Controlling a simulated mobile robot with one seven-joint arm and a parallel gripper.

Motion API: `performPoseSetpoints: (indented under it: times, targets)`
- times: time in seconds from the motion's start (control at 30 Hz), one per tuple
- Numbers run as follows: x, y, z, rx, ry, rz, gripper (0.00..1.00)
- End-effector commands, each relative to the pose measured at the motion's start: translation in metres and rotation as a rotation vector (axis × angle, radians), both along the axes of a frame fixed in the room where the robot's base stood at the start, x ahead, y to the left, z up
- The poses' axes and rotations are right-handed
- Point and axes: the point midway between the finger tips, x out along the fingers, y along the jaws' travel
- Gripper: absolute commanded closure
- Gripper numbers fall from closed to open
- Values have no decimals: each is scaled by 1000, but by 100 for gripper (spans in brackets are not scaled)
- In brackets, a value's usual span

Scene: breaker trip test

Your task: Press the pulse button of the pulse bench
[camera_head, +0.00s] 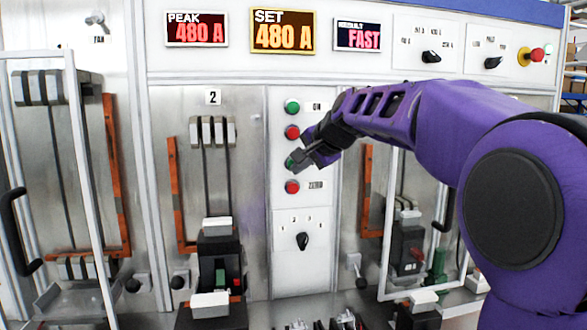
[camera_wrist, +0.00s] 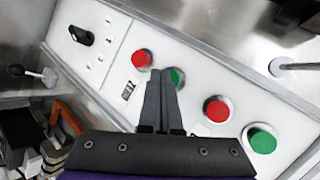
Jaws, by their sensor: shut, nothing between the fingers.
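The white button panel (camera_head: 302,262) of the bench carries a column of buttons. The upper green button (camera_head: 292,107) is beside the "ON" label, with a red button (camera_head: 292,132) below it. The lower green button (camera_head: 289,163) is at my fingertips, and its label is hidden, so I cannot read whether it is the pulse button. It also shows in the wrist view (camera_wrist: 178,78), partly behind the fingers. A red button (camera_head: 292,187) beside "ZERO" is below. My gripper (camera_head: 292,163) is shut and empty, its tips at the lower green button. I cannot tell if they touch it.
Displays above read PEAK 480 A (camera_head: 196,29), SET 480 A (camera_head: 283,32) and RESULT FAST (camera_head: 358,36). A black selector knob (camera_head: 302,241) sits below the buttons. A breaker (camera_head: 218,260) stands in bay 2 at left, another (camera_head: 408,248) at right. A red mushroom button (camera_head: 537,55) is at upper right.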

Motion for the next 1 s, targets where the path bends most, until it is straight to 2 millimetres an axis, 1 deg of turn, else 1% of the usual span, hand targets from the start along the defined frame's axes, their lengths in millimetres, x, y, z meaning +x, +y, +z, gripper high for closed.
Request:
performPoseSetpoints:
  times: [0.13,0.47,0.57,0.9,1.0]
  targets:
    - [-7,-2,-1,0,-1,-1,100]
    - [-8,-2,0,0,-1,-1,100]
    - [-15,-3,-2,1,-2,0,100]
    - [-48,-10,-2,0,-3,-1,100]
    - [-54,-11,-1,0,-2,0,100]
